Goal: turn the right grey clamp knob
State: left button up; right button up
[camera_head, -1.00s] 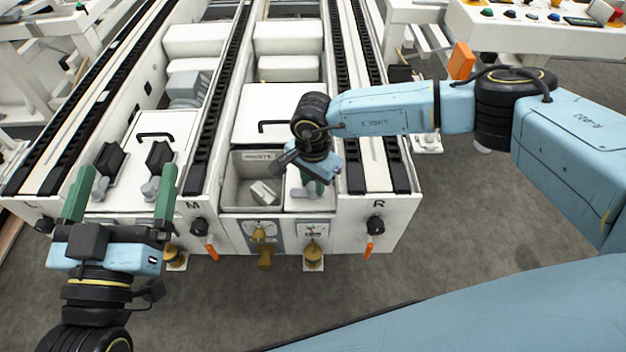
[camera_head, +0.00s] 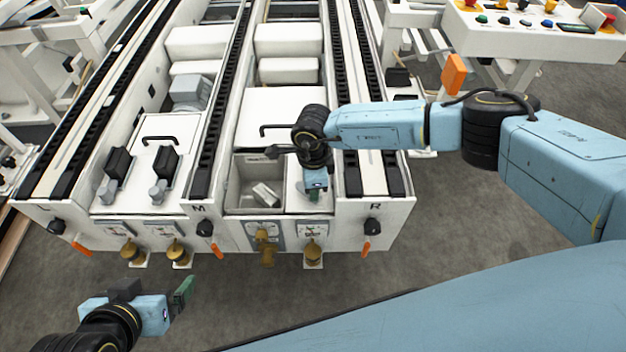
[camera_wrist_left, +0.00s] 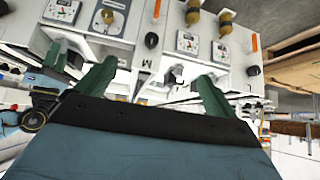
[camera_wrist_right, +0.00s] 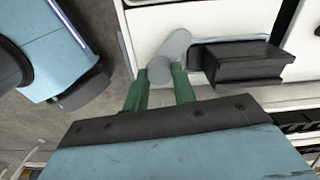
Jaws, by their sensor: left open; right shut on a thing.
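The right grey clamp knob (camera_wrist_right: 174,46) shows in the right wrist view as a rounded grey T-shaped piece beside a black block (camera_wrist_right: 240,62). My right gripper (camera_wrist_right: 160,78) has its green fingers shut on its near end. In the head view my right gripper (camera_head: 315,188) points down at the front of the right bay, and its body hides most of the knob. My left gripper (camera_head: 180,298) is open and empty, low at the left in front of the machine. Its spread green fingers show in the left wrist view (camera_wrist_left: 157,85).
Two other grey knobs (camera_head: 108,190) (camera_head: 158,191) with black blocks stand on the left white lid (camera_head: 140,160). An open bin (camera_head: 240,195) holding a small pale part lies left of my right gripper. Brass knobs (camera_head: 312,250) and orange levers (camera_head: 217,250) protrude from the front panel.

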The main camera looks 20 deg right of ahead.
pick_arm(q)
jog(key=s+a+f+g+y+p, duration=0.1)
jog(key=s+a+f+g+p, duration=0.2)
jog(key=s, duration=0.4)
pick_arm(e)
jog(key=m+b, duration=0.1)
jog(key=m, duration=0.2)
jog(key=m+p, duration=0.2)
jog(key=m, duration=0.2)
jog(key=shift+a+m, duration=0.1)
jog(key=shift+m, duration=0.3)
pick_arm(q)
notch_tip(320, 180, down, 9)
jog(key=w+a+g+p, duration=0.1)
jog(key=a, duration=0.1)
jog(key=shift+w+a+g+y, duration=0.25)
jog(key=shift+g+y, duration=0.15)
pick_arm(e)
jog(key=shift+m, duration=0.7)
pick_arm(q)
jog(key=shift+f, duration=0.15)
pick_arm(e)
jog(key=o, duration=1)
